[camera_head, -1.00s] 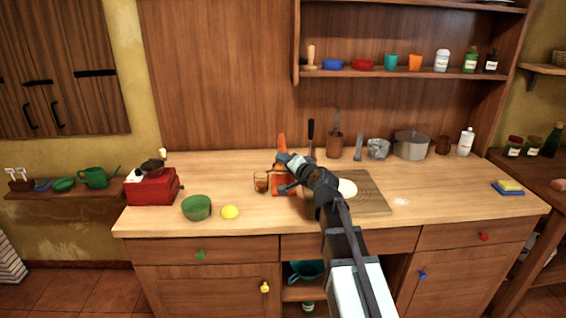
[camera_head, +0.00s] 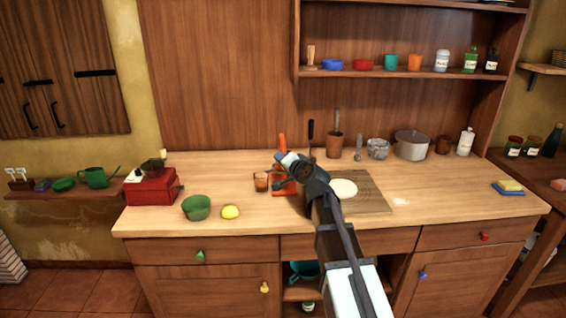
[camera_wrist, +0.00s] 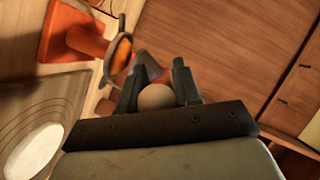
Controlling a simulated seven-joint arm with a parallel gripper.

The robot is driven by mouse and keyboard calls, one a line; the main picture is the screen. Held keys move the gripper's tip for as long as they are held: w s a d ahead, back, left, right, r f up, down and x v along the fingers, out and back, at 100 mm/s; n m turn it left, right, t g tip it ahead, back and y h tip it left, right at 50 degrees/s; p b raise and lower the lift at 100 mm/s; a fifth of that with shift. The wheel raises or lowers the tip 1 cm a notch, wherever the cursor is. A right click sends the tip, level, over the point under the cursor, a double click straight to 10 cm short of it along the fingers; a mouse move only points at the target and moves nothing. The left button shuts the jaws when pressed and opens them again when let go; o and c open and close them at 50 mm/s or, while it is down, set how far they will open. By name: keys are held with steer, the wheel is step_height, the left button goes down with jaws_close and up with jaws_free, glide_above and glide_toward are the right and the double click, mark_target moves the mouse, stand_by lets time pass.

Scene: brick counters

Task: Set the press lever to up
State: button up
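The orange-red press (camera_head: 282,141) stands upright on the counter, left of the cutting board. My gripper hides its middle. In the wrist view its orange base (camera_wrist: 76,38) and a grey ring-like part (camera_wrist: 120,52) show at upper left. A round beige knob (camera_wrist: 157,97), perhaps the lever's end, sits between my fingers, which are apart on its two sides. Whether they press on it is unclear. My gripper (camera_head: 279,172) reaches in from the right in front of the press. The lever's angle is hidden in the head view.
A brown glass (camera_head: 261,181) stands just left of the press. A lemon (camera_head: 230,212) and a green bowl (camera_head: 197,208) lie farther left, near a red machine (camera_head: 150,187). White dough (camera_head: 344,188) lies on the board (camera_head: 373,201). The counter's right part is mostly clear.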

jaws_close()
steer(key=shift+w+r+g, duration=0.1)
steer(key=shift+r+g, duration=0.3)
steer(key=shift+r, duration=0.3)
steer(key=w+r+g, duration=0.1)
steer(key=r+g, duration=0.1)
steer(key=r, duration=0.1)
steer(key=w+r+m+g, duration=0.1)
steer(key=w+r+g, duration=0.1)
steer(key=r, duration=0.1)
steer(key=w+r+m+g+h, duration=0.1)
steer(key=r+g, duration=0.1)
steer(key=r, duration=0.1)
steer(key=shift+w+r, duration=0.3)
steer(key=shift+r, duration=0.05)
steer(key=w+r+m+g, duration=0.1)
steer(key=w+r+g, duration=0.5)
steer(key=w+g, duration=0.2)
steer(key=shift+w+m+h, duration=0.3)
steer(key=shift+w, duration=0.75)
steer(key=shift+f, duration=0.1)
